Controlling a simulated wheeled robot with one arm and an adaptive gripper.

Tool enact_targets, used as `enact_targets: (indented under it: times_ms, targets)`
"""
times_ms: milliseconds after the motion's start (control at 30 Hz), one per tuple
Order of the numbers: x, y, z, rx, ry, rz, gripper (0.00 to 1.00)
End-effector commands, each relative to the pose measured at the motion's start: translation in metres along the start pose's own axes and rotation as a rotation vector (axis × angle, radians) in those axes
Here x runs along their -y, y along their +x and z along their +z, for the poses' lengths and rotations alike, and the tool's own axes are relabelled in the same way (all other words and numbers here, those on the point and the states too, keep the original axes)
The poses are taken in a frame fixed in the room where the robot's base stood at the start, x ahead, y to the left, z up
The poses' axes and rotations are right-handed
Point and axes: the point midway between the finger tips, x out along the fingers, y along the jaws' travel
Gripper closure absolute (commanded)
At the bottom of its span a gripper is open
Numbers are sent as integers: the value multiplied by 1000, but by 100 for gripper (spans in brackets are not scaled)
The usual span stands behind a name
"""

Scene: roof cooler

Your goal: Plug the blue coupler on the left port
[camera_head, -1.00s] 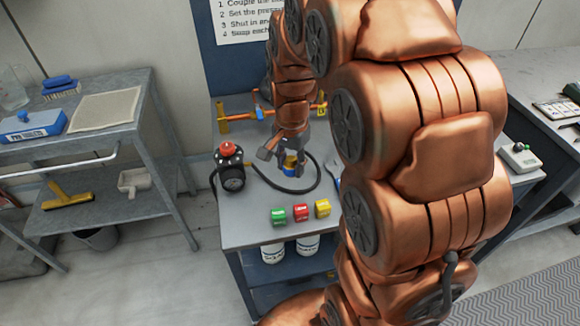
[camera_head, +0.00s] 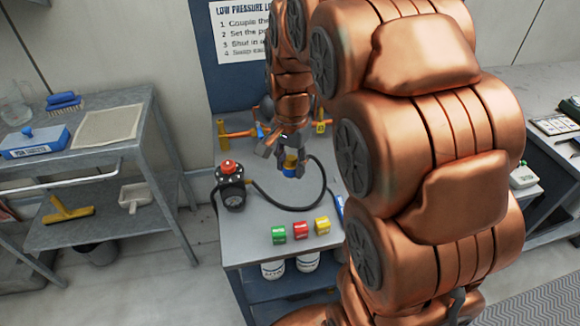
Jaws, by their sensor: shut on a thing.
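My gripper (camera_head: 287,157) is shut on the blue coupler (camera_head: 289,173), which has a brassy yellow upper part. It holds the coupler above the table, at the end of a black hose (camera_head: 322,195). The hose curves round to the black regulator (camera_head: 232,187) with a red knob and a gauge. Behind the gripper, a brass manifold (camera_head: 237,133) stands at the back of the table, with a yellow end at its left and a blue part near its left side. My arm hides its middle, so I cannot make out each port.
A cart (camera_head: 118,165) stands at the left.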

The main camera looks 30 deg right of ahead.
Motion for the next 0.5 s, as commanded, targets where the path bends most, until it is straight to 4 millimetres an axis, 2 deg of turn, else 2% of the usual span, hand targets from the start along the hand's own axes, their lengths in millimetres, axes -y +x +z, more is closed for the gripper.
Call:
enact_targets:
  times_ms: [300,500]
  targets:
    - [1,0,0,0,2,1,100]
    - [11,0,-4,0,28,3,100]
